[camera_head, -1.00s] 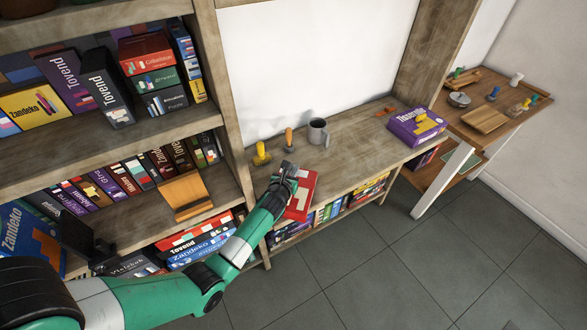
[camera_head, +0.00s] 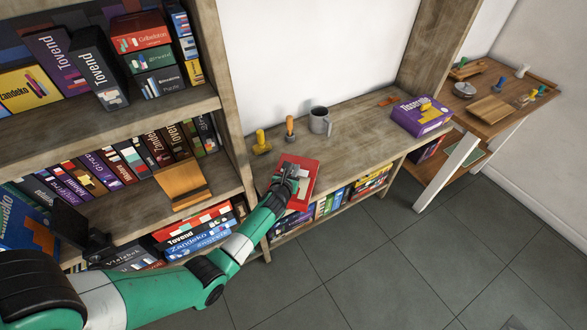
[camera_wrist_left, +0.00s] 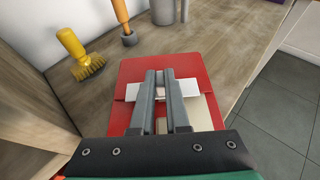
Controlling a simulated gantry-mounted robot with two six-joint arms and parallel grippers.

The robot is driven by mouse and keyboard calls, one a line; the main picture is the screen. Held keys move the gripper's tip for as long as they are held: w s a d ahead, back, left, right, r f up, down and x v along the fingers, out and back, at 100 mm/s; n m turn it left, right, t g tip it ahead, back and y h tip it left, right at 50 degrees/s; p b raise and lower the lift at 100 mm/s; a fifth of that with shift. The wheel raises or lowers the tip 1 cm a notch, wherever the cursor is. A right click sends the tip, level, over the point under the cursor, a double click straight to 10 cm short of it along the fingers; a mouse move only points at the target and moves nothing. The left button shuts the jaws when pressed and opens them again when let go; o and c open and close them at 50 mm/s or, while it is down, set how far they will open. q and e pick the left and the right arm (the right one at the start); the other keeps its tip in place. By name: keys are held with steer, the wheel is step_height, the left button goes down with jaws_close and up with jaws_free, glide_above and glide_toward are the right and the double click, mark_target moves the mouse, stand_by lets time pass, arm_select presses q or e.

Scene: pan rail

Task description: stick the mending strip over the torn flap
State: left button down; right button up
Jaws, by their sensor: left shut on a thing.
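A red box (camera_head: 306,174) lies on the wooden counter; it fills the middle of the left wrist view (camera_wrist_left: 205,70). A seam crosses its top, and a pale beige patch (camera_wrist_left: 208,110) shows at its lower right, which may be the torn flap. My left gripper (camera_head: 287,174) is over the box, its two grey fingers (camera_wrist_left: 165,75) close together. A white mending strip (camera_wrist_left: 190,87) sticks out on both sides of the fingers, across the box top. The fingers hide its middle. I cannot tell whether the strip touches the box. My right gripper is not in view.
A yellow-handled brush (camera_head: 262,143), an orange-handled tool (camera_head: 290,129) and a grey mug (camera_head: 319,122) stand behind the box. A purple box (camera_head: 421,116) lies farther right on the counter (camera_head: 365,135). Bookshelves rise at left.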

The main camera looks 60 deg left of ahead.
arm_select(q)
steer(key=shift+f+b, duration=0.35)
steer(key=shift+f, duration=0.2)
stand_by(0.4)
stand_by(0.4)
steer(key=c, duration=0.8)
jaws_free()
steer(key=shift+c, duration=0.2)
steer(key=shift+r, duration=0.1)
steer(key=shift+s+d+r+p, duration=0.2)
steer(key=shift+s+d+p, duration=0.1)
steer(key=shift+p, duration=0.05)
steer(key=p+v, duration=0.3)
steer(key=v, duration=0.7)
steer(key=shift+s+d, duration=0.2)
steer(key=shift+s, duration=0.05)
